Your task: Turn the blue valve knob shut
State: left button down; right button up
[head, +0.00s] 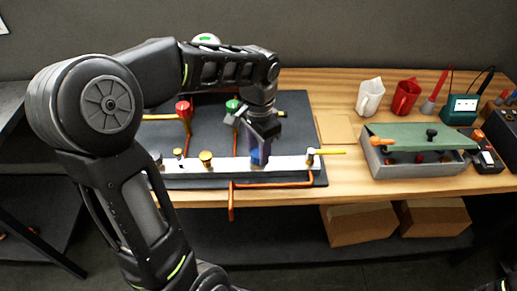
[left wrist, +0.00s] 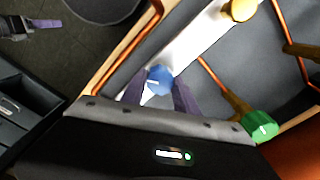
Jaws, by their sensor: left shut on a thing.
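The blue valve knob (head: 260,157) sits on the white rail (head: 215,164) of the brewer panel, below my left gripper (head: 257,146) in the head view. In the left wrist view the blue knob (left wrist: 159,80) has a white mark on its top. The two fingers of my left gripper (left wrist: 158,90) stand on either side of it, shut on it. The gripper points down and partly hides the knob in the head view.
A red knob (head: 183,107), a green knob (head: 233,105) and brass knobs (head: 206,158) are on the panel, with copper pipes around. A yellow-handled lever (head: 330,152) is to the right.

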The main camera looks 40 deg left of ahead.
pick_arm(q)
jog(key=m, duration=0.6)
jog(key=shift+m, duration=0.3)
dwell(0.4)
jog(key=c, duration=0.9)
grip_release()
jog(key=shift+c, duration=0.2)
jog(key=shift+r, duration=0.1)
notch_tip(320, 180, up, 8)
jog(key=shift+f, duration=0.15)
